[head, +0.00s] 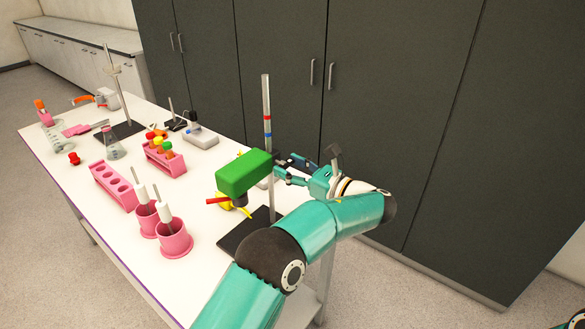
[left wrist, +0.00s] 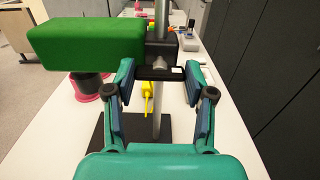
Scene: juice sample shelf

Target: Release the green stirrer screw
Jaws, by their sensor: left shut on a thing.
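The green stirrer (head: 243,172) is a green block clamped to an upright metal rod (head: 266,95) on a black base plate (head: 236,238). In the left wrist view the green block (left wrist: 85,43) fills the upper left. Its screw (left wrist: 161,73), with a dark crossbar, sticks out of the black clamp toward the camera. My left gripper (head: 281,168) reaches in from the right side of the rod. In the left wrist view its fingers (left wrist: 158,78) are shut on the screw's dark crossbar, one at each end. My right gripper is not in view.
Two pink cups (head: 174,238) with white-handled tools stand left of the stand. A pink rack (head: 113,187) and a rack with capped tubes (head: 165,158) lie beyond. A yellow-and-red part (head: 222,201) hangs below the stirrer. Dark cabinets (head: 390,100) stand behind the table.

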